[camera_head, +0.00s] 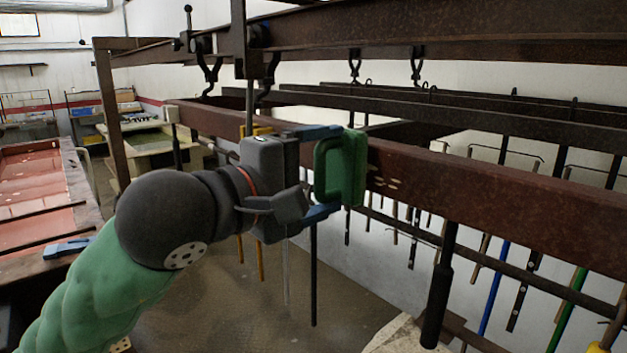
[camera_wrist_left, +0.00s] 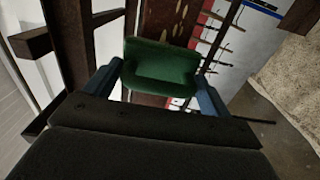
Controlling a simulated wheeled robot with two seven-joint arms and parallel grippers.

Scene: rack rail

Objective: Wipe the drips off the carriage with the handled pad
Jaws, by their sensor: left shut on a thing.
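My left gripper (camera_head: 326,170) has blue fingers and is shut on the green handled pad (camera_head: 353,168). The left wrist view shows the pad (camera_wrist_left: 163,68) between the two blue fingers (camera_wrist_left: 160,88). The pad is upright, at the near face of a long red-brown beam, which I take as the carriage (camera_head: 480,200). I cannot tell whether the pad touches it. Pale drips (camera_head: 385,183) mark the beam just right of the pad. In the left wrist view, pale drips (camera_wrist_left: 181,10) lie beyond the pad on the beam. My right gripper is not in view.
Dark overhead rails (camera_head: 450,30) with hooks (camera_head: 416,64) run above the beam. Several thin rods hang below and behind it. A dark post (camera_head: 439,290) stands below the beam at right. A red-lined tank (camera_head: 40,195) is at far left. Open floor (camera_head: 240,315) lies below my arm.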

